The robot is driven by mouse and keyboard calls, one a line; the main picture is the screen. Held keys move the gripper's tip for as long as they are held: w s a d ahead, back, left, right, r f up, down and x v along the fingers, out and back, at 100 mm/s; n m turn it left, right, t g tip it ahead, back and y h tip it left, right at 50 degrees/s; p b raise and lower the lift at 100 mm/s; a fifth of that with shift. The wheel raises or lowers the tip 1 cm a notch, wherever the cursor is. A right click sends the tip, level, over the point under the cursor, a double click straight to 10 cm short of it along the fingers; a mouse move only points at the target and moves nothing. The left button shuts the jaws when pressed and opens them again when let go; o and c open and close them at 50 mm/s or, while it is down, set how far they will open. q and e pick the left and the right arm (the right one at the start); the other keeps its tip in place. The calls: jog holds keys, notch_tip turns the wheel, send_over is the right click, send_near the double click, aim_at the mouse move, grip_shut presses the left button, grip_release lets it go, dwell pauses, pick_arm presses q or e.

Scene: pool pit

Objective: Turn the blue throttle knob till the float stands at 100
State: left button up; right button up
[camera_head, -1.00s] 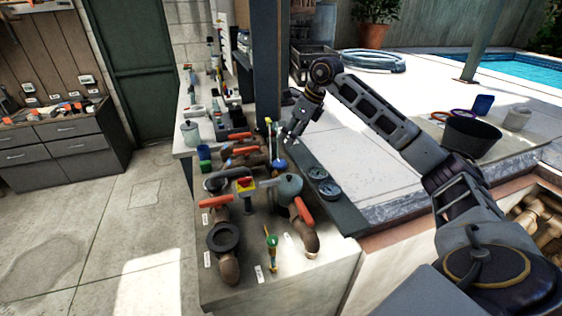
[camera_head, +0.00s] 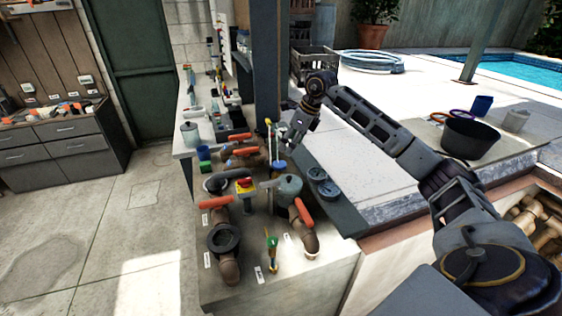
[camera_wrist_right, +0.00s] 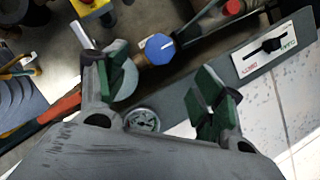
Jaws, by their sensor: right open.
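The blue throttle knob (camera_wrist_right: 160,48) shows in the right wrist view, a round blue cap with a white pointer mark on a brass-coloured fitting. My right gripper (camera_wrist_right: 163,82) is open, its two green-padded fingers apart. The knob appears in the gap between them, just past the fingertips, and I see no contact. My left gripper is out of view.
Red-handled valves (camera_head: 222,202) and a yellow box with a red knob (camera_head: 244,184) crowd the bench. A dark post (camera_head: 267,65) stands close behind the gripper.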

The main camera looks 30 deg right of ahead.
aim_at(280, 163)
jog(key=shift+p+x, duration=0.75)
jog(key=shift+x, duration=4.35)
jog(key=c, duration=1)
